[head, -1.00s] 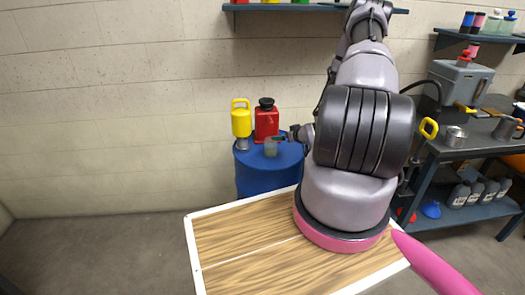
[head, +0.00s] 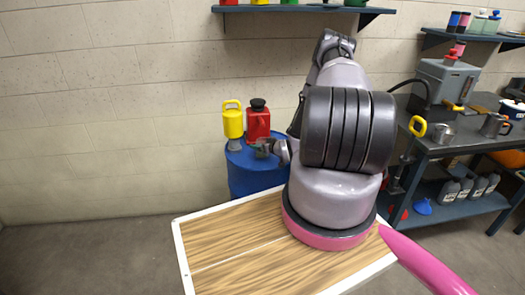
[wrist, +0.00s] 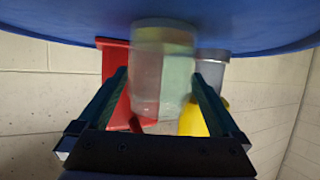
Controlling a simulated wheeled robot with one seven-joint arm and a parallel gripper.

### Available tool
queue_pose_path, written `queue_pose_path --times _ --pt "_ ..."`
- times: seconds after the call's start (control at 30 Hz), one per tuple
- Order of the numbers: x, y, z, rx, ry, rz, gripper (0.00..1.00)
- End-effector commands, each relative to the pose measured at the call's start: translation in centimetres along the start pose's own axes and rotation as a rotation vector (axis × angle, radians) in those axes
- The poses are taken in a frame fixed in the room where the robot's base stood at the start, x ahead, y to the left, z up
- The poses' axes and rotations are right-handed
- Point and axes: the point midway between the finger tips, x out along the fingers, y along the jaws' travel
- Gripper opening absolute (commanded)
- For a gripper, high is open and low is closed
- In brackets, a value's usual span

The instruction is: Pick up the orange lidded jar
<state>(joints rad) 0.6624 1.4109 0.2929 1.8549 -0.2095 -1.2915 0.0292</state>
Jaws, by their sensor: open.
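A translucent, pale jar (wrist: 160,75) stands on the blue drum (head: 252,180). The wrist view looks upside down, with the drum top along its upper edge. The jar is blurred there, with a dull orange-olive band near the drum; I cannot make out an orange lid. My gripper (wrist: 160,73) is open, one finger on each side of the jar, with slight gaps showing. In the head view my gripper (head: 266,148) is low over the drum and mostly covers the jar.
A red can (head: 257,122) with a black cap and a yellow container (head: 233,121) on a grey base stand behind the jar on the drum. My wood-topped base is in front. A dark workbench (head: 465,140) stands to the right. A wall shelf (head: 300,10) is above.

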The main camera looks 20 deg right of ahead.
Motion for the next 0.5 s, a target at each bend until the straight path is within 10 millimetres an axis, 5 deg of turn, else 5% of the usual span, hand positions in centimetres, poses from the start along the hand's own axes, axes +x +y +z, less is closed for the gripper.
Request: queue_pose_path --times 0.17,0.4,0.43,0.5 --pt "2.0 0.0 0.0 -0.001 0.0 0.0 1.0" --pt "2.3 0.0 0.0 0.0 -0.001 0.0 1.0" --pt "2.3 0.0 0.0 0.0 -0.001 0.0 0.96" --pt "2.3 0.0 0.0 0.0 -0.001 0.0 0.69"
